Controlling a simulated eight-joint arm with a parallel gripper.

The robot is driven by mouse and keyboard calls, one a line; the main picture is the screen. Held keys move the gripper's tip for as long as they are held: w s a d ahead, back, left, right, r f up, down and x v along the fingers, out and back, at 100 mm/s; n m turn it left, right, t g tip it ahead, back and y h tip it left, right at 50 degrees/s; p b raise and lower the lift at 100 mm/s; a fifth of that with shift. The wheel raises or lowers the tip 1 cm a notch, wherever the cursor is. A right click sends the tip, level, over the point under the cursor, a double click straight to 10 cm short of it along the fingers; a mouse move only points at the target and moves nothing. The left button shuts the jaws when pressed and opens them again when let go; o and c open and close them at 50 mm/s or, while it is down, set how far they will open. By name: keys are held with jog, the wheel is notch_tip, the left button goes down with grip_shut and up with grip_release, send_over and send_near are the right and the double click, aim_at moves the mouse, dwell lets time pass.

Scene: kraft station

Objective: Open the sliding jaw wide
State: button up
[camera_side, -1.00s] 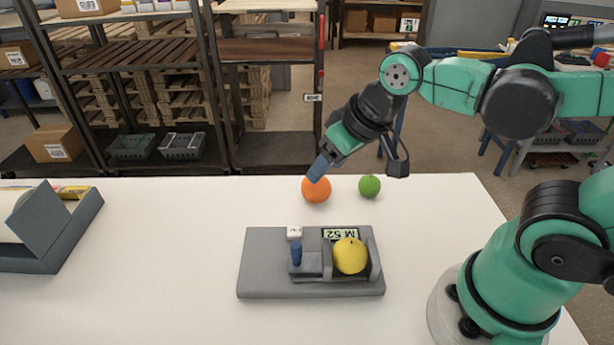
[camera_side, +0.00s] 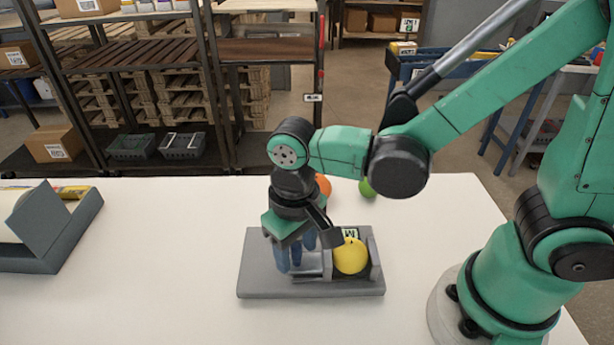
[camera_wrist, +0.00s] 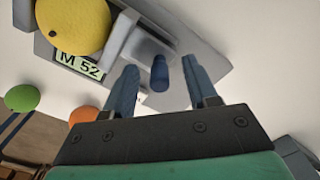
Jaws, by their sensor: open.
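The grey vise-like fixture (camera_side: 262,285) lies on the white table. Its sliding jaw (camera_side: 308,264) stands left of a round yellow fruit (camera_side: 350,256), which sits before the right end wall; whether the jaw touches it I cannot tell. My gripper (camera_side: 290,268) points down over the fixture's left half, fingers open. In the wrist view, the jaw's blue post (camera_wrist: 160,73) shows between my two blue fingers, apart from both. In the side view my fingers partly hide the post and the jaw. A label reading "M 52" (camera_wrist: 80,64) is beside the fruit.
An orange fruit (camera_side: 323,185) and a green fruit (camera_side: 367,188) lie behind the fixture, the orange one partly hidden by my arm. A grey tray (camera_side: 45,240) stands at the table's left. The front-left tabletop is clear.

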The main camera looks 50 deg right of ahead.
jog(key=shift+f, duration=0.45)
grip_shut()
dwell(1.2)
